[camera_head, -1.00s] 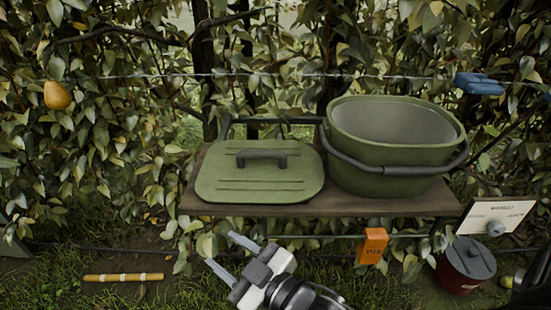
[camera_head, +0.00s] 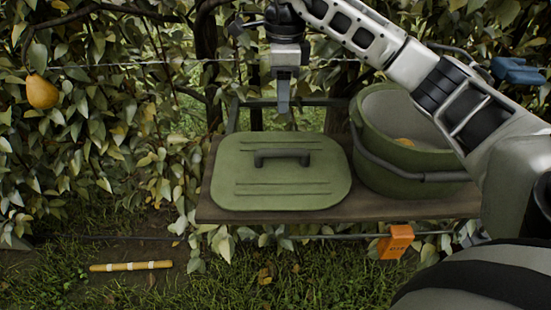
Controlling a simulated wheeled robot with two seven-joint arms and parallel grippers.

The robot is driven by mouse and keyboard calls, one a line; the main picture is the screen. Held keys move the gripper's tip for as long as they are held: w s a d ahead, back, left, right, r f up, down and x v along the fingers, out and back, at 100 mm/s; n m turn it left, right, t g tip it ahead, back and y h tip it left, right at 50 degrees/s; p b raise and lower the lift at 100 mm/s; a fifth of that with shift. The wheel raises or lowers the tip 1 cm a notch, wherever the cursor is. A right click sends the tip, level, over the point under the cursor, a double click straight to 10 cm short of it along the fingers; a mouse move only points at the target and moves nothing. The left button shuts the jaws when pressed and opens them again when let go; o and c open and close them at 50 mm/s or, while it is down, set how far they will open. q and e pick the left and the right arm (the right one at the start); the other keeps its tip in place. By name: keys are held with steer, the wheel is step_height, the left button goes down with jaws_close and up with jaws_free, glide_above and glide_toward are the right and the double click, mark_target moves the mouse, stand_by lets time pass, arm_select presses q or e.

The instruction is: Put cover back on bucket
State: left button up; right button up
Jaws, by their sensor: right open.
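The green cover (camera_head: 240,180) lies flat on the shelf, with its dark handle (camera_head: 283,156) on top. The green bucket (camera_head: 385,165) stands upright to its right, uncovered, with its mouth partly hidden by my right arm. My left gripper is not in view.
The wooden shelf (camera_head: 340,212) has a back rail and a leafy hedge behind it. An orange box (camera_head: 396,242) hangs below the shelf. A pear (camera_head: 41,92) hangs at the left. A blue object (camera_head: 519,71) is at the upper right. A banded stick (camera_head: 131,266) lies on the ground.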

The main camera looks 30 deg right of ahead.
glide_toward(280, 149)
steer(key=f, duration=0.5)
steer(key=shift+w+d+f, duration=0.1)
steer(key=shift+d, duration=0.25)
steer(key=f, duration=0.3)
steer(key=a+f, duration=0.1)
steer(key=shift+s+f, duration=0.2)
steer(key=shift+f, duration=0.6)
jaws_close()
